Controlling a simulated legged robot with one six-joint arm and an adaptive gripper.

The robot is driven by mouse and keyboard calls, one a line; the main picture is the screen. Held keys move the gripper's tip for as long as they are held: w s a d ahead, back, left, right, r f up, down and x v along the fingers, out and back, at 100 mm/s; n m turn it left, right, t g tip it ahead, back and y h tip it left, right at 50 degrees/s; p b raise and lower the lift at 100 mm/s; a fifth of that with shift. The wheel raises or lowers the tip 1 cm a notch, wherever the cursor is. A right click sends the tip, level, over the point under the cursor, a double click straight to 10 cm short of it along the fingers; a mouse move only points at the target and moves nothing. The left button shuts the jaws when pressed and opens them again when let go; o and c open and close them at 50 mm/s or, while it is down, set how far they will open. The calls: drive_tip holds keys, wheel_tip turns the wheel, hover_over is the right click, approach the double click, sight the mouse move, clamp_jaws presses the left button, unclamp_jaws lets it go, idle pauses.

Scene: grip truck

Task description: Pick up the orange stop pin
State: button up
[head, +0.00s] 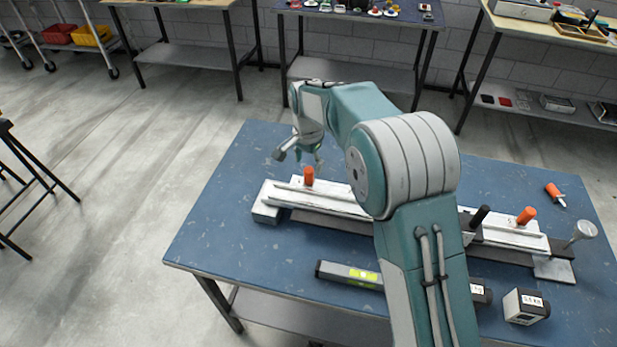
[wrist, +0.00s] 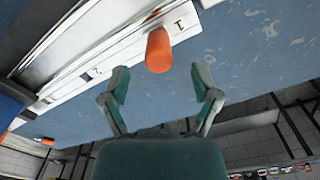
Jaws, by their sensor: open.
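An orange stop pin (head: 308,176) stands upright at the left end of the white rail fixture (head: 265,199). A second orange pin (head: 526,215) stands near the fixture's right end, and another orange piece (head: 553,191) with a pale tip lies on the table at the far right. My gripper (head: 308,157) is open and empty, close by the left pin. In the wrist view my open fingers (wrist: 158,72) point toward an orange pin (wrist: 158,50), which shows just beyond the fingertips. I cannot tell the exact gap. A further orange piece (wrist: 47,141) shows at lower left there.
The blue table (head: 222,233) holds the fixture, with a black handle (head: 479,217) and a grey knob (head: 584,230) at its right. A level (head: 349,274) and a marked weight block (head: 526,306) lie in front. My arm hides the fixture's middle. The table's left side is clear.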

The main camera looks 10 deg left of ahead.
sight(309, 180)
wheel_tip(309, 180, down, 5)
drive_tip(key=shift+f, duration=0.15)
drive_tip(key=shift+c, duration=0.3)
clamp_jaws()
